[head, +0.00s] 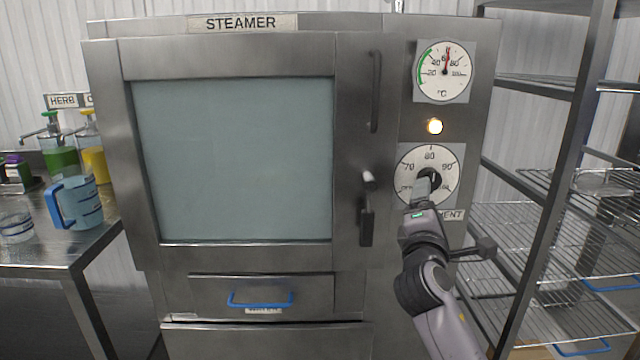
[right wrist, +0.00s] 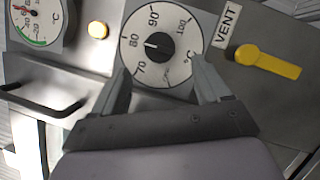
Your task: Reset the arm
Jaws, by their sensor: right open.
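My right gripper (head: 424,188) is in front of the steamer's dial (head: 430,158) in the head view and hides its lower part. In the right wrist view the gripper (right wrist: 166,82) is open, with one finger on each side of the dial's lower half. The dial (right wrist: 160,20) has a white face with a black knob (right wrist: 158,46) at its middle. The knob sits between and beyond the fingertips, and nothing is held. I cannot tell whether the fingers touch the dial face. My left gripper is not in view.
The steamer door (head: 233,160) is shut, with a handle (head: 375,92) and latch (head: 366,215). A gauge (head: 443,71) and lit lamp (head: 435,127) sit above the dial. A yellow vent lever (right wrist: 268,62) is nearby. A wire rack (head: 560,235) stands right; a jug (head: 78,203) stands left.

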